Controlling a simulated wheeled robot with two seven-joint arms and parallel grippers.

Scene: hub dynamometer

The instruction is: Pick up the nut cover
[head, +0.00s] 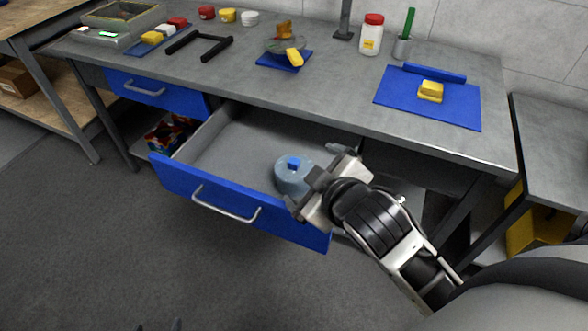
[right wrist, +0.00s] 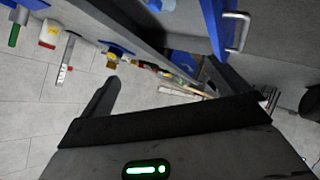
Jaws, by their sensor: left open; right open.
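The nut cover, a round grey-blue piece with a bright blue knob on top (head: 292,176), sits in the open drawer (head: 232,213), near its right end. My right gripper (right wrist: 210,92) shows at close range in the right wrist view.
A shut blue drawer (head: 157,91) is at left. The floor in front is clear.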

